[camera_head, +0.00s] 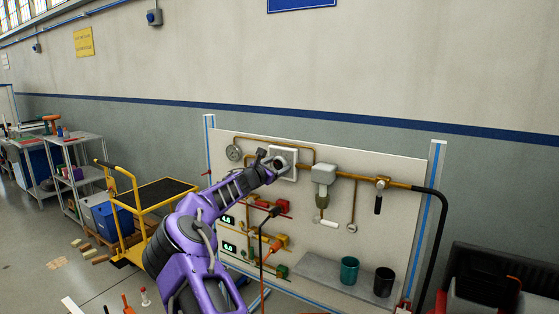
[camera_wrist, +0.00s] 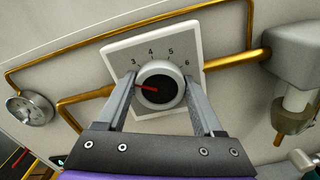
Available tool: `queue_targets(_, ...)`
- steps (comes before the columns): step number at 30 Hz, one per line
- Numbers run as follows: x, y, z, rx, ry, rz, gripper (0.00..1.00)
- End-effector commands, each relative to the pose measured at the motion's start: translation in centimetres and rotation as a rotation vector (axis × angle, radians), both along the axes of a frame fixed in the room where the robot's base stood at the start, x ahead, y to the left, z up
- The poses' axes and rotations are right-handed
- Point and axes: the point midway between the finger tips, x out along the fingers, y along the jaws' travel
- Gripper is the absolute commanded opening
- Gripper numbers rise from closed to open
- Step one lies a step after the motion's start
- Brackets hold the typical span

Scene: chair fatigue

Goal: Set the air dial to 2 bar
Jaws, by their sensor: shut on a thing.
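The air dial (camera_wrist: 160,86) is a round grey knob with a dark face and a red pointer, on a square white plate (camera_wrist: 118,53). In the wrist view the marks 3, 4, 5 and 6 show around its upper side. The pointer aims left, a little below the 3, towards the left finger; any mark there is hidden. My gripper (camera_wrist: 159,80) is shut on the knob, one finger on each side. In the head view my gripper (camera_head: 271,162) reaches the white plate (camera_head: 289,153) on the panel and mostly hides the dial.
Brass pipes (camera_head: 343,175) run across the panel (camera_head: 400,163). A round gauge (camera_head: 234,153) sits to the left and a grey filter unit (camera_head: 324,174) close to the right. Two digital readouts (camera_head: 228,220) show below. Cups (camera_head: 349,270) stand on a shelf at lower right.

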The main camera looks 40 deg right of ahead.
Motion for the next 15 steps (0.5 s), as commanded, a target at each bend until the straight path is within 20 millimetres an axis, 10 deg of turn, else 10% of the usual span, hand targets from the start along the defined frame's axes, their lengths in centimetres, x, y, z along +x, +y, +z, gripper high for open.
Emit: queue_targets(15, 0.0, -0.05, 0.17, -0.064, 0.149, -0.001, 0.13)
